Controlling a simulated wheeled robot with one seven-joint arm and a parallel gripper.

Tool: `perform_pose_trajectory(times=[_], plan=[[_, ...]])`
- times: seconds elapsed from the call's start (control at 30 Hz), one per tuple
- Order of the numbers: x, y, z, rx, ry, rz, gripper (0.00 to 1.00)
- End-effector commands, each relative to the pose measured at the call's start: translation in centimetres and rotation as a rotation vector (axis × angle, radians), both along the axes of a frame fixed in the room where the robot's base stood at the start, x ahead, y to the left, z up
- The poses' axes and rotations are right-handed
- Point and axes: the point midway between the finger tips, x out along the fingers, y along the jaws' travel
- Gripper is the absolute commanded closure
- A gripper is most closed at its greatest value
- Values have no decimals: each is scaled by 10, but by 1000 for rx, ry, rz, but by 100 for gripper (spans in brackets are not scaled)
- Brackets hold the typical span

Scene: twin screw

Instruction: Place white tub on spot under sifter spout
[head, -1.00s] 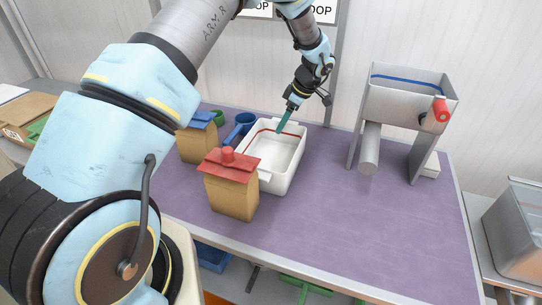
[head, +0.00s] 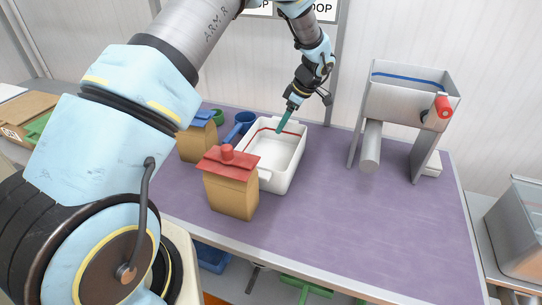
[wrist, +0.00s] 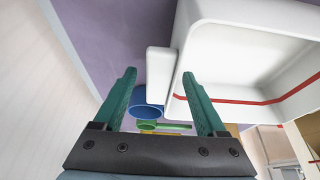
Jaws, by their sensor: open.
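The white tub (head: 283,178), with a red line inside, stands on the purple table left of the sifter. My gripper (head: 281,131) is open at the tub's far rim, its green fingers pointing down. In the wrist view my gripper (wrist: 160,74) has the tub's white end tab (wrist: 158,76) showing between its two fingers; I cannot tell how deep the tab sits between them. The tub's wall (wrist: 225,55) fills the upper right there. The grey sifter (head: 400,105) stands at the right, its round spout (head: 370,150) slanting down over bare table. No marked spot is visible.
A brown bag with a red top (head: 231,185) stands close in front of the tub. A second bag with a blue top (head: 197,140) and a blue scoop (head: 240,125) are to its left. The purple table (head: 365,215) is clear between tub and sifter.

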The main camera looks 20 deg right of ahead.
Motion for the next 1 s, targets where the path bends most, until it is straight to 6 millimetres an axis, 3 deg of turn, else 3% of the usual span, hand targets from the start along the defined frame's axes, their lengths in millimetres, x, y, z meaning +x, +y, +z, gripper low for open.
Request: perform_pose_trajectory(times=[0.13,0.8,1.0], plan=[[0,0,0,0,0,0,26],[0,0,0,0,0,0,100],[0,0,0,0,0,0,100]])
